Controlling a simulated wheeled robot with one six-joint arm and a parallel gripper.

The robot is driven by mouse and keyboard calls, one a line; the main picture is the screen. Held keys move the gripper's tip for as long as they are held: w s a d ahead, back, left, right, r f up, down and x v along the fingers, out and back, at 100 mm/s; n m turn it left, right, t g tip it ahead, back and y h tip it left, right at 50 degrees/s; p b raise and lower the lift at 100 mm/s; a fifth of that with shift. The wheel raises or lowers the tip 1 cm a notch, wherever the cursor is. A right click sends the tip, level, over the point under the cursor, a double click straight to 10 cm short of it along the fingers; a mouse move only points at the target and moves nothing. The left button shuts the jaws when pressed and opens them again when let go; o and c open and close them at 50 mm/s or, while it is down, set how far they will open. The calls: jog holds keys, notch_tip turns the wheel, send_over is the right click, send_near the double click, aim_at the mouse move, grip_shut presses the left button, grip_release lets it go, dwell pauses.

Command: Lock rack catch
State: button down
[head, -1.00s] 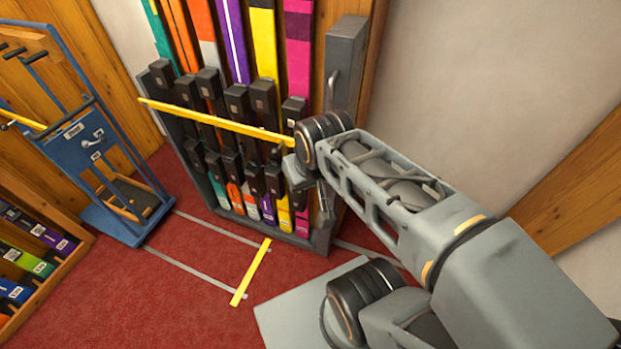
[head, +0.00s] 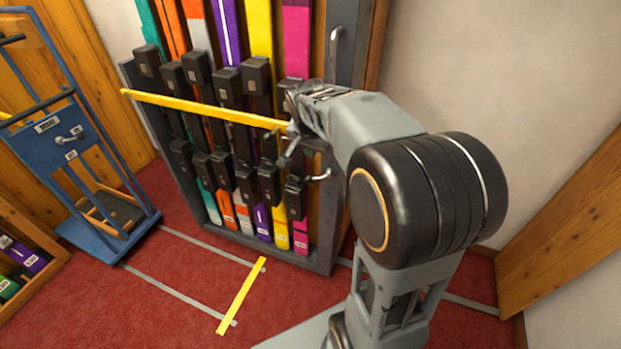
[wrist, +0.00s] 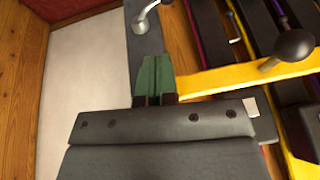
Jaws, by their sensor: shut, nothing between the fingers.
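The rack (head: 335,224) is a tall grey and wooden frame with several coloured skis standing in it. A yellow bar (head: 200,108) crosses the rack's front and also shows in the wrist view (wrist: 225,80). A silver hook-shaped handle (head: 318,176), which looks like the catch, is at the rack's right side below the bar's right end. It also shows in the wrist view (wrist: 146,14) on a grey post. My gripper (wrist: 152,62) has green fingers that are shut and empty, beside the bar's end and apart from the handle. My wrist hides the bar's end in the head view.
A dark ball knob (wrist: 294,46) stands out by the bar. A blue cart (head: 75,140) with its own handle stands left. A low ski box (head: 22,262) is at lower left. A yellow strip (head: 241,297) lies on the red floor. Pale wall bounds the right.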

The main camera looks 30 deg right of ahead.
aim_at(312, 177)
jog(key=x, duration=0.4)
jog(key=b+x, duration=0.1)
jog(key=x, duration=0.7)
jog(key=shift+w+a+f, duration=0.15)
jog(key=shift+a+f, duration=0.15)
jog(key=shift+a, duration=0.05)
jog(key=shift+w+f, duration=0.2)
jog(key=shift+f, duration=0.45)
jog(key=shift+f+b, duration=0.1)
jog(key=shift+b, duration=0.3)
